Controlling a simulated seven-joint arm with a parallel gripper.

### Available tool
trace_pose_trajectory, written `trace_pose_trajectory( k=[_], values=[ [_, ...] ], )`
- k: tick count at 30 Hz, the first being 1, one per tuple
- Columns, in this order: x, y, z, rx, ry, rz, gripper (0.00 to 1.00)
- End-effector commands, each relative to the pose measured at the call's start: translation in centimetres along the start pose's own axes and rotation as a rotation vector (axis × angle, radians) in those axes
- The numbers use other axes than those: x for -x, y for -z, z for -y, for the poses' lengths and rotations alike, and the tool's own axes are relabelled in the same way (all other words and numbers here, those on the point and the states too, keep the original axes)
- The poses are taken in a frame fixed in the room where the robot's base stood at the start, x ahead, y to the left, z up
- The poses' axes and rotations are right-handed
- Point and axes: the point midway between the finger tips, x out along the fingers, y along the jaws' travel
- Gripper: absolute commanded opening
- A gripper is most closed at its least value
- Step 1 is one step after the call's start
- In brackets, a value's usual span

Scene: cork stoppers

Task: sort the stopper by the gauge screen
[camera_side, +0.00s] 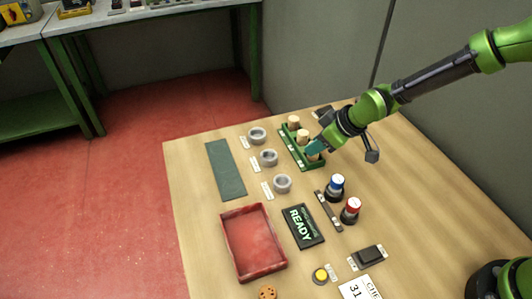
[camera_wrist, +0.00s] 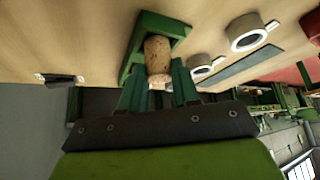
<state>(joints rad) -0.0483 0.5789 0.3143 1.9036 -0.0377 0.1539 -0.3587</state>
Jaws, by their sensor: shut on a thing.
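Cork stoppers stand in a green rack (camera_side: 289,150) near the back of the table; two stand clear of my gripper, the rear stopper (camera_side: 293,121) and the middle stopper (camera_side: 303,135). My gripper (camera_side: 314,148) is at the rack's near end, shut on the nearest stopper (camera_side: 313,157). In the wrist view this held stopper (camera_wrist: 158,55) shows between the green fingers, with the rack around it; whether it is lifted I cannot tell. The gauge screen (camera_side: 302,226) reads "READY". Three grey ring-shaped holders (camera_side: 257,135), (camera_side: 268,157), (camera_side: 282,183) stand in a row with small labels beside them.
A red tray (camera_side: 224,217) lies at the front left and a dark green mat (camera_side: 226,170) at the left edge. Blue-topped (camera_side: 336,186) and red-topped (camera_side: 351,210) items stand right of the screen. A yellow button (camera_side: 320,275) and a dark block (camera_side: 369,255) are nearer the front.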

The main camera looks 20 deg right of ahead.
Motion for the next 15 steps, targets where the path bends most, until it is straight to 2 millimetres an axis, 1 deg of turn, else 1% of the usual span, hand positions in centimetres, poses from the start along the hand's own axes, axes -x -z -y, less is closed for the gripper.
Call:
trace_pose_trajectory(
  k=[15],
  values=[
    [-0.71,-0.50,0.02,-0.001,0.001,0.002,0.00]
  ],
)
